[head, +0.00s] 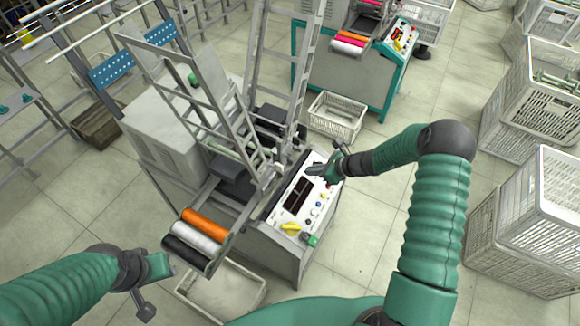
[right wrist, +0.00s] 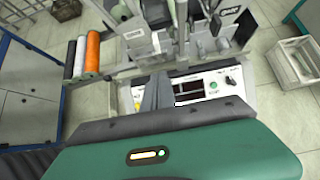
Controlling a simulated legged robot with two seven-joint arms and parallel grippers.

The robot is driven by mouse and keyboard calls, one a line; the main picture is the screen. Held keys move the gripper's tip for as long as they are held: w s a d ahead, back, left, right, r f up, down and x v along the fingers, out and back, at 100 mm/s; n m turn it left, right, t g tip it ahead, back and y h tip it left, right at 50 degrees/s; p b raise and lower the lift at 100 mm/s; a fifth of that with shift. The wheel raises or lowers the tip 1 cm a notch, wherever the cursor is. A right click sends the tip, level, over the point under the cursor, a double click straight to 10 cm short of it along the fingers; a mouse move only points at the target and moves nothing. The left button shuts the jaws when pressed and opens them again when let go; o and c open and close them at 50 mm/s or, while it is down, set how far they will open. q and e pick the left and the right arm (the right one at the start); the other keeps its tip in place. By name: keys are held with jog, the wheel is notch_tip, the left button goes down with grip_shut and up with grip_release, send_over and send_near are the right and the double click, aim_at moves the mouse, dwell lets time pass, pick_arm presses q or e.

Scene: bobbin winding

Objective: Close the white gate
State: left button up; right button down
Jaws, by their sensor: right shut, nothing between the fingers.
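A bobbin winding machine stands in the middle of the head view, with a control panel (head: 296,205) on its front. Two pale grey ladder-like frames rise from it: a left frame (head: 178,82) leaning outward, and an upright right frame (head: 296,72). I cannot tell which part is the white gate. My right gripper (head: 312,170) is shut and empty, just above the panel's upper edge. In the right wrist view its fingers (right wrist: 155,92) are together in front of the panel (right wrist: 200,86). My left gripper (head: 146,312) is low at the left, away from the machine; its jaws are unclear.
Orange, white and black rolls (head: 196,234) sit on the machine's front left arm. A white bin (head: 222,290) lies on the floor below. A white crate (head: 337,116) and a second machine (head: 350,75) stand behind. Stacked white crates (head: 530,225) line the right, with clear floor before them.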

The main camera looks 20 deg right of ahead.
aim_at(280, 165)
jog(key=w+a+f+p, duration=0.2)
jog(key=w+a+f, duration=0.2)
jog(key=w+a, duration=0.1)
jog(key=shift+w+a+f+p, duration=0.2)
jog(key=shift+w+a+p, duration=0.15)
jog(key=shift+w, duration=0.45)
jog(key=shift+w+a+f+b, duration=0.15)
jog(key=shift+w+a+b, duration=0.75)
jog(key=shift+b, duration=0.35)
jog(key=shift+w+r, duration=0.1)
jog(key=shift+r, duration=0.15)
